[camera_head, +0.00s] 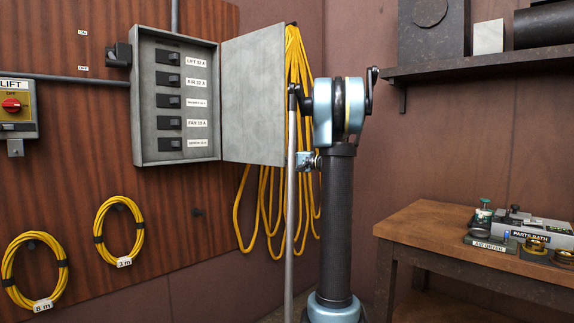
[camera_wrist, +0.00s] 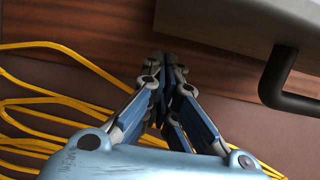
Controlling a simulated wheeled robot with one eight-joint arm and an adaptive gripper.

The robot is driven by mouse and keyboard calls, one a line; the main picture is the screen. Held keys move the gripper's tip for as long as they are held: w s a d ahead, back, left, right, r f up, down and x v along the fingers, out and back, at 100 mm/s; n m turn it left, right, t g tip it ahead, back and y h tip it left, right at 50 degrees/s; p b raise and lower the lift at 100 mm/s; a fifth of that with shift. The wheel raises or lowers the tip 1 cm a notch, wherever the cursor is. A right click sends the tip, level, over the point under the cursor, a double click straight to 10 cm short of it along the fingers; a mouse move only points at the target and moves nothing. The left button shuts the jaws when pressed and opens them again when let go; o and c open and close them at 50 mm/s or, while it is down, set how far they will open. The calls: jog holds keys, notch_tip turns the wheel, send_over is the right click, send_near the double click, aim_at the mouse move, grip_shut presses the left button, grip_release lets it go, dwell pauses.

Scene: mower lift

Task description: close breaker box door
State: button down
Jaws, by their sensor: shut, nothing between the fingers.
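The grey breaker box (camera_head: 178,100) is mounted on the wood panel, with several black breakers and white labels inside. Its door (camera_head: 254,95) is swung open to the right, its inner face toward the head camera. In the wrist view a grey panel, apparently the door (camera_wrist: 225,15), fills the upper right, with a dark bent handle (camera_wrist: 285,85) on it. My gripper (camera_wrist: 168,62) is shut and empty, left of the handle and apart from it. In the head view my arm stands just right of the door; the fingers cannot be made out there.
Yellow cable (camera_head: 292,60) hangs in loops behind the door, and its strands (camera_wrist: 60,95) pass near my gripper. A switch box (camera_head: 14,108) and two coiled cables are on the panel at left. A workbench (camera_head: 420,225) with tools and a shelf (camera_head: 480,66) are at right.

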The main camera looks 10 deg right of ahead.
jog(key=shift+s+a, duration=0.8)
jog(key=shift+a, duration=0.1)
jog(key=shift+s+d, duration=0.1)
jog(key=shift+s, duration=0.05)
